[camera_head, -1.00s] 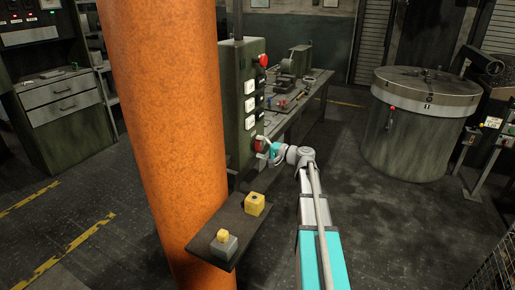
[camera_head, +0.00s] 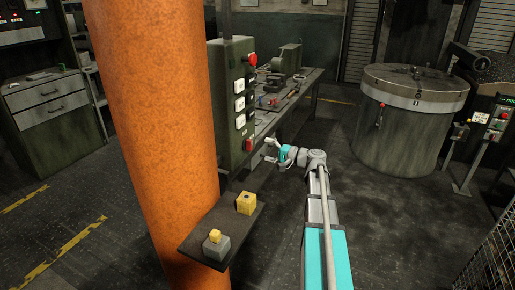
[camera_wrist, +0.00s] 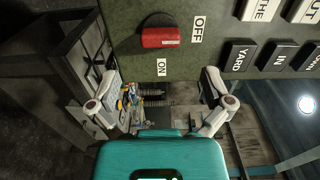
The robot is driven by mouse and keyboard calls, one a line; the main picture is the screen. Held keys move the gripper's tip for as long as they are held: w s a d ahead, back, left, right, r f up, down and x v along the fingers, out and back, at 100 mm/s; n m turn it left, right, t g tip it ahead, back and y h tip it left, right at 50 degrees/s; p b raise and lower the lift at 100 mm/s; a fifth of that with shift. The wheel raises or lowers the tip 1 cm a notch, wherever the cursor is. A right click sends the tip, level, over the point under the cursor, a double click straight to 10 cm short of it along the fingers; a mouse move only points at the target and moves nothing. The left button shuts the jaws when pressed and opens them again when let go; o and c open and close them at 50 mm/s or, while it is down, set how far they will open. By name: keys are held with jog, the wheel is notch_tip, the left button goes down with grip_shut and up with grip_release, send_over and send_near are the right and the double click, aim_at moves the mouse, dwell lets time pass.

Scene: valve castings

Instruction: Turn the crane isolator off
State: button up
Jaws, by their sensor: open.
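The crane isolator is a red handle (camera_head: 249,145) on a round black base, low on the green control panel (camera_head: 231,85). In the wrist view the red handle (camera_wrist: 161,38) lies across the picture, its right end towards the OFF label (camera_wrist: 198,29). The ON label (camera_wrist: 161,68) is below it, off the handle's line. My gripper (camera_head: 269,149) is just right of the handle in the head view, apart from it. In the wrist view my gripper (camera_wrist: 160,95) is open and empty, its fingers spread below the handle.
Black push-button labels (camera_wrist: 240,56) sit beside the handle. A red button (camera_head: 250,59) tops the panel. A workbench (camera_head: 300,92) is behind.

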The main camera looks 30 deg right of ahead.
jog(key=shift+v, duration=2.45)
